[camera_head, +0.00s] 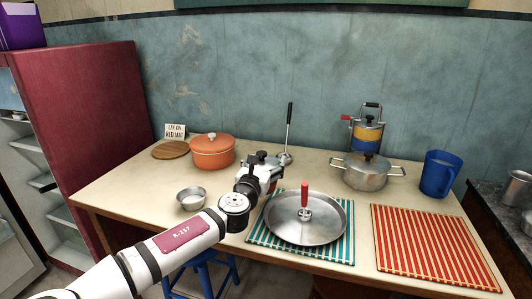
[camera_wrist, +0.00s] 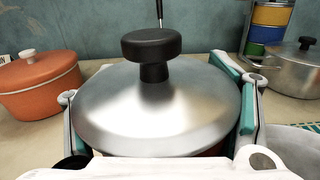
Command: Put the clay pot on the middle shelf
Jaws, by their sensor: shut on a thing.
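An orange lidded pot (camera_head: 212,150), the one that looks like clay, stands at the back left of the table; it also shows at the left of the wrist view (camera_wrist: 38,85). My gripper (camera_head: 262,176) is apart from it, to its right and nearer. In the wrist view my gripper's fingers (camera_wrist: 160,110) are shut around a different pot with a domed silver lid (camera_wrist: 155,105) and a black knob. My gripper hides most of this pot's body, and I cannot tell whether it rests on the table. Shelves (camera_head: 45,183) show beside the dark red cabinet side (camera_head: 95,105) at left.
A round wooden board (camera_head: 170,150) and sign (camera_head: 175,131) are at the back left. A small bowl (camera_head: 191,198), ladle (camera_head: 287,140), large pan (camera_head: 325,222), steel pot (camera_head: 366,172), stacked tin (camera_head: 367,133) and blue jug (camera_head: 440,173) occupy the table. A red striped mat (camera_head: 435,245) is bare.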

